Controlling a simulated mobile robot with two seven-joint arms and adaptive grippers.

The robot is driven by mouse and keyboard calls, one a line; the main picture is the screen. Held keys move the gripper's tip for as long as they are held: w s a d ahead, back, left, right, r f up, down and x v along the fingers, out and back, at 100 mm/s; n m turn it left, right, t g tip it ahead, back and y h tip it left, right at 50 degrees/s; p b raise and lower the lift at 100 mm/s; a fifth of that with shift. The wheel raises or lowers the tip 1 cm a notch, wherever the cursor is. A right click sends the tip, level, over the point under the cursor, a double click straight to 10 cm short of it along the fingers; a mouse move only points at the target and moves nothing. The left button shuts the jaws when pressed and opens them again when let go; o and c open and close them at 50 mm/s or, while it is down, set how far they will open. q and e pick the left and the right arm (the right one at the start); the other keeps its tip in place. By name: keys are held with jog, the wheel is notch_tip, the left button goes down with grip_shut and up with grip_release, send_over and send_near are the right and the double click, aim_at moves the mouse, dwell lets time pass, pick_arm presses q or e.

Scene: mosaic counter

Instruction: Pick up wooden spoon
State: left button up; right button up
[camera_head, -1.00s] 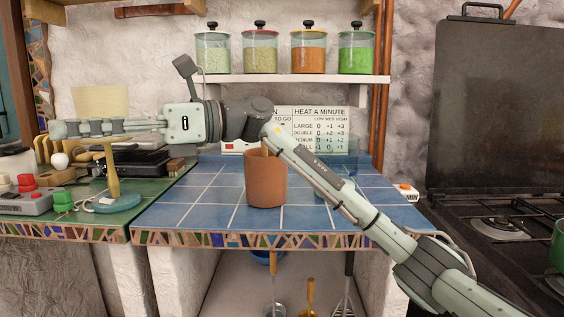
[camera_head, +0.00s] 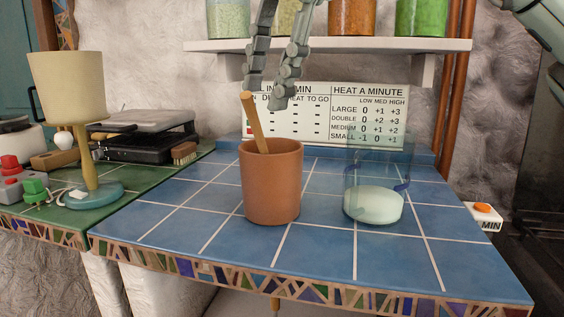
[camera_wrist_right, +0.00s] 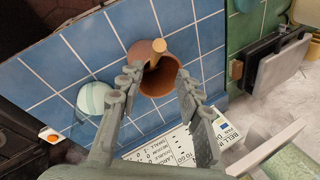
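The wooden spoon (camera_head: 254,122) stands tilted in a terracotta pot (camera_head: 271,185) on the blue tiled counter. Only its light handle shows above the rim; its lower end is hidden inside. My right gripper (camera_head: 264,98) points down from above, its two fingers apart, with the handle's top just below them. In the right wrist view the open gripper (camera_wrist_right: 158,76) has the pot (camera_wrist_right: 158,82) beyond it. The spoon handle (camera_wrist_right: 157,50) shows in the gap between the fingers there, and I see no grip on it. My left gripper is not in view.
A glass with a pale base (camera_head: 374,200) stands right of the pot. A white chart (camera_head: 340,115) leans at the back below a shelf (camera_head: 330,46) with jars. A lamp (camera_head: 75,95) stands left on green tiles. The front blue tiles are clear.

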aim_at(259, 134)
jog(key=x, duration=0.6)
jog(key=shift+s+d+f, duration=0.15)
jog(key=shift+s+f, duration=0.05)
jog(key=shift+f, duration=0.3)
jog(key=shift+w+f, duration=0.15)
jog(key=shift+f, duration=0.25)
jog(key=shift+c, duration=0.6)
grip_shut()
